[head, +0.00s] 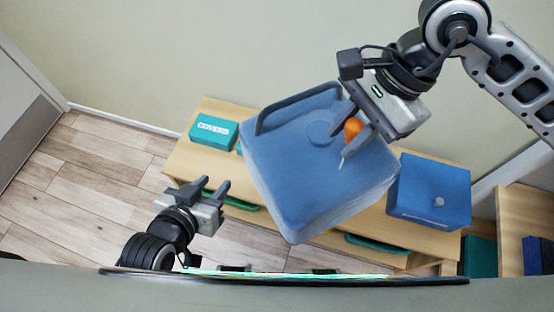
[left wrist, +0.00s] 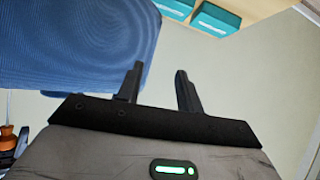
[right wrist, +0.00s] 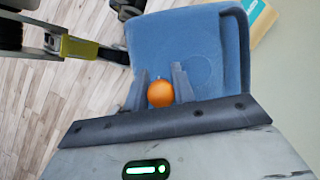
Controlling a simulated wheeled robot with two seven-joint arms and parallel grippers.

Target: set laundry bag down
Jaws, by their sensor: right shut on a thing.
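In the left wrist view the bag's blue side (left wrist: 75,45) fills the upper left, beside the open fingers (left wrist: 158,85).
The wooden bench (head: 182,160) runs behind the bag. A teal box (head: 213,132) stands at its left end and a blue box (head: 430,192) at its right. Green trays show below its top. Another wooden unit (head: 515,215) stands at far right. The wooden floor at left is clear.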

